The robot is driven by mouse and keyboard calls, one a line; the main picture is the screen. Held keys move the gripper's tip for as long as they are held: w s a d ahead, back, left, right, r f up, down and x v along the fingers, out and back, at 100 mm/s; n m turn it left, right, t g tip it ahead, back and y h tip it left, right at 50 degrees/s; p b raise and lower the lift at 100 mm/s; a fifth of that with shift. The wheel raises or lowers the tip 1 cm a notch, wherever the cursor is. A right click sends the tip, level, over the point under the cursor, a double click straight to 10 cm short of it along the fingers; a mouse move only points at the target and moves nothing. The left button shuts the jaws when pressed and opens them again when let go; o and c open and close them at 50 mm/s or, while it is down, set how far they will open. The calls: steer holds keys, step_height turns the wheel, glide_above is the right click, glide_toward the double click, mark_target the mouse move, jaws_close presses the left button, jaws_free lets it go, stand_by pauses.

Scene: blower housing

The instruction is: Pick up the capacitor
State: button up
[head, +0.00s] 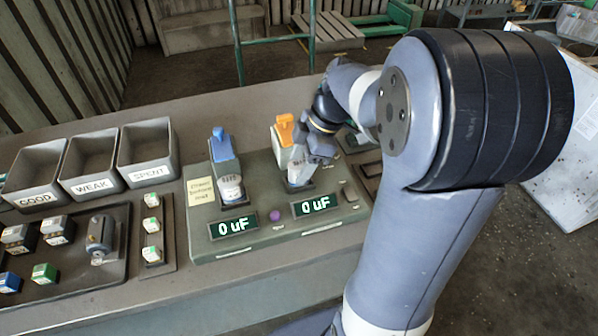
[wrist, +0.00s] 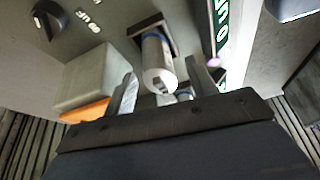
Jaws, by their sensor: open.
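A silver capacitor (wrist: 157,62) stands in a dark square socket, between my gripper's two fingers in the wrist view. In the head view the same capacitor (head: 294,178) is at the right station of the tester, below the orange lever, partly hidden by my gripper (head: 308,162). My gripper (wrist: 162,86) is open, with a finger to each side of the capacitor and visible gaps. A second capacitor (head: 231,188) sits at the left station below the blue lever.
The tester (head: 275,238) has two displays reading 0 uF and a purple button (head: 275,215). The orange lever (wrist: 85,111) and its post are close to one finger. Bins marked GOOD (head: 32,200), WEAK (head: 90,188) and SPENT (head: 148,176) stand left. A parts tray (head: 70,288) lies before them.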

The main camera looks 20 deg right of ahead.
steer(key=shift+a+f, duration=0.25)
steer(key=shift+f, duration=0.35)
steer(key=c, duration=0.9)
steer(key=shift+r, duration=0.1)
